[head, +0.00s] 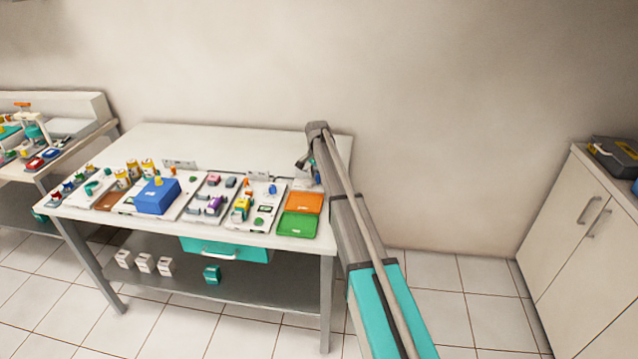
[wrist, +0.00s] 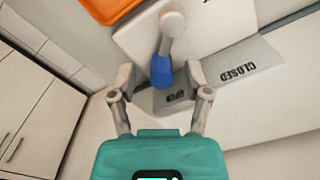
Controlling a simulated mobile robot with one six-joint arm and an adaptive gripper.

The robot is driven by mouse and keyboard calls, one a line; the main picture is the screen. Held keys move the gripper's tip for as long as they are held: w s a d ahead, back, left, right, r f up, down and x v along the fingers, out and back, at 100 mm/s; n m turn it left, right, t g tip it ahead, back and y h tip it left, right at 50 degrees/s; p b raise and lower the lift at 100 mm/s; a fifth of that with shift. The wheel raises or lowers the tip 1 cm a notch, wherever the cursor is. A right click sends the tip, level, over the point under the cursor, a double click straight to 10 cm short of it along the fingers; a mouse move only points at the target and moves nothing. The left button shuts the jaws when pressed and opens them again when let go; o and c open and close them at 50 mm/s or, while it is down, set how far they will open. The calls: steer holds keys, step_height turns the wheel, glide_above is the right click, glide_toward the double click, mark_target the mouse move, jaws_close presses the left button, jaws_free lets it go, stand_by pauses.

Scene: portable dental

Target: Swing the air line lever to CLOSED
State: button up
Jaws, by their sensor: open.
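In the wrist view the air line lever has a pale rounded arm and a blue grip (wrist: 161,72). Its blue end points down the picture toward a partly covered label. A grey label plate (wrist: 225,84) reads CLOSED, to the right of the lever. My gripper (wrist: 159,74) is open, one finger on each side of the blue grip, with visible gaps. I cannot tell whether the fingers are level with it. In the head view a small blue grip (head: 272,189) shows on the table's right part, and my gripper (head: 304,164) is just right of it, partly hidden.
An orange tray (head: 304,203) and a green tray (head: 297,226) lie at the table's right front. Bottles, a blue box (head: 156,196) and several small fixtures crowd the table to the left. The table's back strip (head: 230,143) is mostly clear. A cabinet (head: 575,222) stands at right.

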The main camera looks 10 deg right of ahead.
steer(key=shift+f+b, duration=0.3)
steer(key=shift+f, duration=0.25)
jaws_close()
steer(key=shift+d, duration=0.5)
steer(key=shift+a, duration=0.4)
